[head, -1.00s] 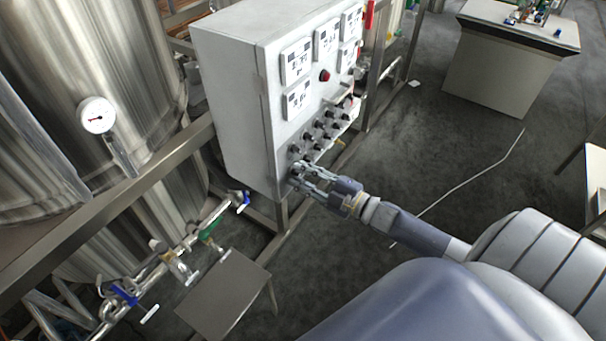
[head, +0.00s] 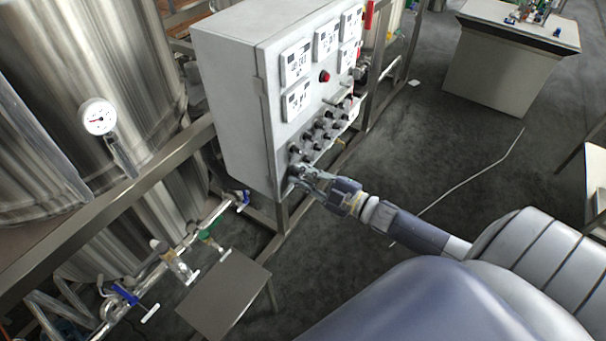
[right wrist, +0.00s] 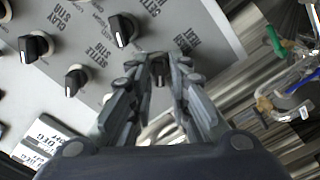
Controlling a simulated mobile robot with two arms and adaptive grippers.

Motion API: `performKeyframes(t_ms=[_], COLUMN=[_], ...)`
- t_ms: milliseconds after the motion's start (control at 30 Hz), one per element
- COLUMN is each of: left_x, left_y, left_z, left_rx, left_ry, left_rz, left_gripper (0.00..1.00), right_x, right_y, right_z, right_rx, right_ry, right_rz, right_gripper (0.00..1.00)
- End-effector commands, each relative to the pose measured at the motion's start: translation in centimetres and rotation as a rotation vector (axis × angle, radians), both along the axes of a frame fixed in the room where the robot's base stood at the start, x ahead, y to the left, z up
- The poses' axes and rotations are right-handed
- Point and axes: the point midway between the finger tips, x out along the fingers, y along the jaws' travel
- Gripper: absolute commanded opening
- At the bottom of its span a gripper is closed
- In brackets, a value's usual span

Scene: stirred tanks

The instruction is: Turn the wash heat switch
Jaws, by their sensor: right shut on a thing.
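The grey control box (head: 232,95) carries rows of black rotary switches (head: 322,123) low on its front. My right gripper (head: 294,172) is at the lower near corner of that front, below the nearest visible switches. In the right wrist view, its fingers (right wrist: 159,66) are shut around a dark switch knob (right wrist: 161,74) that is mostly hidden between them. Other black knobs with white pointer marks (right wrist: 122,30) sit beside it. My left gripper is not in view.
Steel tanks with a dial gauge (head: 97,117) stand at the left. Pipes with blue-handled valves (head: 127,296) and a small steel table (head: 222,295) are low in front. A steel frame supports the box. Grey floor is open at the right, before a white bench (head: 503,72).

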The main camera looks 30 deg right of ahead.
Motion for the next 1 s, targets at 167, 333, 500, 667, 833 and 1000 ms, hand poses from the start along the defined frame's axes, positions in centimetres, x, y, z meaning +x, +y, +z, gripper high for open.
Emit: performKeyframes(t_ms=[167,333,500,667,833,1000], left_x=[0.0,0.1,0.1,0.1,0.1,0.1], left_y=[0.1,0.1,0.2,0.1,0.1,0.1], left_z=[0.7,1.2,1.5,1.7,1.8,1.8], left_rx=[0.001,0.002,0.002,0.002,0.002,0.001], left_ry=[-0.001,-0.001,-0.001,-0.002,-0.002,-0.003], left_rz=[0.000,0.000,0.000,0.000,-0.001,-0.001], left_gripper=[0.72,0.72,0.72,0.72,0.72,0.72], right_x=[0.0,0.0,0.1,0.1,0.1,0.1], right_y=[0.0,-0.1,-0.1,-0.2,-0.2,-0.2], right_z=[0.2,0.2,0.2,0.2,0.1,0.1], right_rx=[0.125,0.252,0.363,0.441,0.495,0.517], right_ry=[0.053,0.106,0.151,0.184,0.206,0.216], right_rz=[0.001,0.000,0.001,0.001,0.000,-0.001], right_gripper=[0.00,0.00,0.00,0.00,0.00,0.00])
